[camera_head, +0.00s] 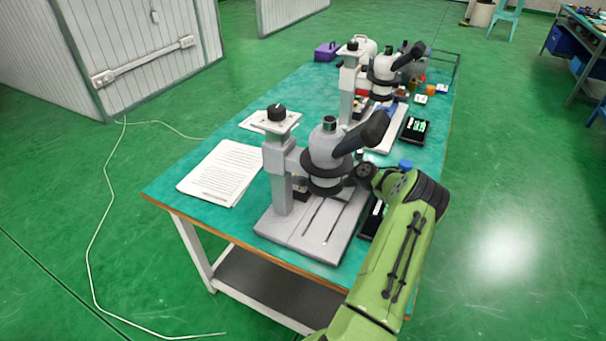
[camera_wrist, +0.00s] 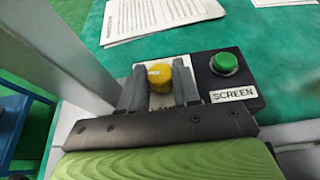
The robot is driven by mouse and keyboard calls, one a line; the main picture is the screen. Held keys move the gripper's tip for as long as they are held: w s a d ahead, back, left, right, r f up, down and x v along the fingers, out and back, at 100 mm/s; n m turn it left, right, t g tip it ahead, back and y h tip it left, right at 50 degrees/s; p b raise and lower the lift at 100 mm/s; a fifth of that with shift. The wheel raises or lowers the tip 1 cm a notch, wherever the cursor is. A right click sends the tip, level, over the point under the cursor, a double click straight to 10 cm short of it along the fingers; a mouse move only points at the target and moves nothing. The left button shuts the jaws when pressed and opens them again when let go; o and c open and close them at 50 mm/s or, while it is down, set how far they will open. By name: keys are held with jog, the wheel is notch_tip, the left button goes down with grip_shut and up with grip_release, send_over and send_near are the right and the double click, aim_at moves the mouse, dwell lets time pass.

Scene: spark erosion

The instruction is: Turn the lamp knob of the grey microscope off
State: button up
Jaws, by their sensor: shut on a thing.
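The nearer grey microscope (camera_head: 279,184) stands on the near part of the teal table, with a dark eyepiece tube angled to the right. In the wrist view a yellow knob (camera_wrist: 158,77) with a white mark sits on a pale panel. My gripper (camera_wrist: 161,88) is shut on this knob, one dark finger on each side. In the head view my green arm comes up from the lower right to the right side of this microscope. My fingers and the yellow knob cannot be made out there.
A green button (camera_wrist: 226,63) on a black panel labelled SCREEN (camera_wrist: 234,94) is close right of my fingers. Printed sheets (camera_head: 222,172) lie left of the microscope. A second microscope (camera_head: 384,70) stands behind it, with a black device (camera_head: 415,130) beside it.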

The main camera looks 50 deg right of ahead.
jog(key=shift+w+d+n+g+y, duration=0.1)
jog(key=shift+d+n+g+y, duration=0.1)
jog(key=shift+n+y, duration=0.4)
jog(key=shift+d+n+g+y, duration=0.1)
jog(key=shift+n+g+y, duration=0.1)
jog(key=shift+n+y, duration=0.35)
jog(key=shift+f+n+g+y+b, duration=0.15)
jog(key=shift+n+g+y+b, duration=0.35)
jog(key=shift+n+y+b, duration=0.55)
jog(key=shift+y+b, duration=0.1)
jog(key=shift+b, duration=0.1)
jog(key=shift+g, duration=0.5)
jog(key=o, duration=1.1)
jog(key=shift+c, duration=0.2)
notch_tip(320, 180, up, 10)
jog(key=p, duration=0.2)
